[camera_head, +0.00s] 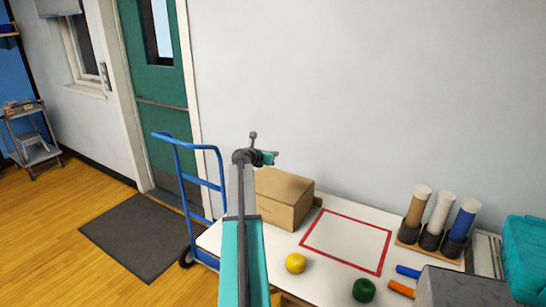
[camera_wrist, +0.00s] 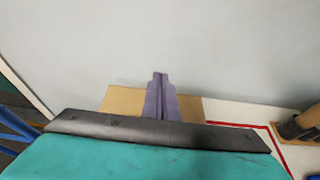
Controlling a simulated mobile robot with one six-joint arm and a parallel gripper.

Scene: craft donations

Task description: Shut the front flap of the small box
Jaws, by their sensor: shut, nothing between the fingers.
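The small brown cardboard box (camera_head: 290,192) stands at the back left of the white table, against the wall. I cannot tell which piece is the front flap. My arm hides the box's left part. My gripper (camera_head: 268,158) is above the box's back left in the head view. In the wrist view the gripper's fingers (camera_wrist: 159,78) are together and empty, in front of part of the box (camera_wrist: 121,99). I cannot tell whether they touch it.
A red-outlined square (camera_head: 346,240) on the white table is empty. A yellow ball of yarn (camera_head: 295,263) and a green one (camera_head: 364,290) lie in front. Paint tubes (camera_head: 438,215) stand at right beside a teal bin (camera_head: 525,255). A blue hand truck (camera_head: 190,165) stands left of the table.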

